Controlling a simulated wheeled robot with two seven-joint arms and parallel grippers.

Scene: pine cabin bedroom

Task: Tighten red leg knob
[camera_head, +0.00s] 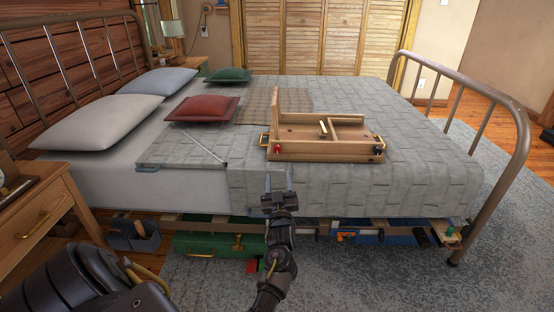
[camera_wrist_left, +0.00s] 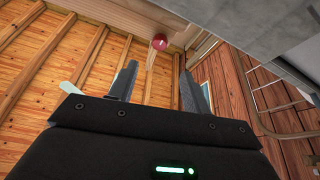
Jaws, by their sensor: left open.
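The red leg knob (camera_head: 277,149) is on the near side of a wooden bed tray (camera_head: 310,155), at its left end. The tray lies on the grey quilt. The red knob also shows in the left wrist view (camera_wrist_left: 159,42), beyond the fingertips and roughly between them. My left gripper (camera_head: 278,178) is open and empty, fingers pointing toward the tray, apart from the knob. Its fingers also show spread in the left wrist view (camera_wrist_left: 157,75). My right gripper is not in view.
A dark knob (camera_head: 379,151) sits at the tray's right end. Red (camera_head: 203,108) and green (camera_head: 229,75) pillows lie behind on the bed. A metal footboard (camera_head: 520,130) stands at right. A nightstand (camera_head: 40,215) is at left. Bins (camera_head: 205,243) sit under the bed.

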